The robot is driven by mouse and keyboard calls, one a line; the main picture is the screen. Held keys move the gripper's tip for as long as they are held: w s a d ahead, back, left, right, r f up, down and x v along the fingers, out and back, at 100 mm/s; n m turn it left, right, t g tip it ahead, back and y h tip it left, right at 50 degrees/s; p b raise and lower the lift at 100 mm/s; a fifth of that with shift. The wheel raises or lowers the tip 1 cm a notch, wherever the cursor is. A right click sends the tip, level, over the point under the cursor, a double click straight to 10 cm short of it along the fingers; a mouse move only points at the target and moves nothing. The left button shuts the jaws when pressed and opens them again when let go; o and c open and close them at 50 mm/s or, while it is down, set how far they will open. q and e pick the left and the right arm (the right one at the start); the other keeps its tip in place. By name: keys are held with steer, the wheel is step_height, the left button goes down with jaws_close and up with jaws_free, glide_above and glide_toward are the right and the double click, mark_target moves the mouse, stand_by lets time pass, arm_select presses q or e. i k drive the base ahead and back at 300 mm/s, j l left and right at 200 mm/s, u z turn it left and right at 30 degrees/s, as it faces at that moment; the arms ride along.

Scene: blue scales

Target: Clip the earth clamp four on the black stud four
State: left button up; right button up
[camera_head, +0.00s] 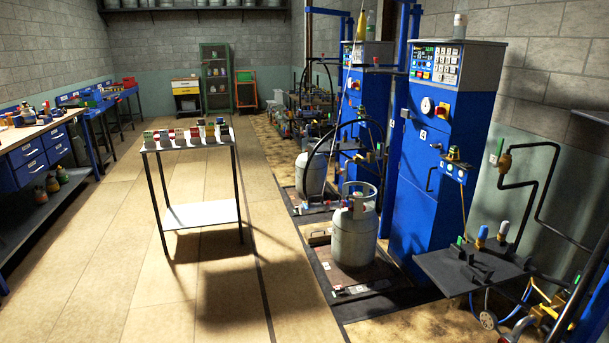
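The nearest tall blue scale cabinet (425,170) stands right of centre and carries a small white label that seems to read 4. A small blue panel (453,171) with knobs and a dark and yellow fitting on top sticks out from its side. A small green piece (460,241) stands on the dark plate (470,268) at the lower right. I cannot tell which small part is earth clamp four or black stud four at this size. Neither of my grippers is in view.
A grey gas cylinder (354,235) stands on a low scale in front of the cabinet. A small table (202,217) with several small coloured items stands left of centre. A workbench (45,140) lines the left wall. The tiled floor between them is clear.

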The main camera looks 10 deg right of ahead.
mark_target(454, 150)
steer(key=i+j+z, duration=0.2)
steer(key=i+z, duration=0.25)
steer(key=i+j+z, duration=1.1)
steer(key=j+z, duration=0.3)
steer(key=j, duration=0.15)
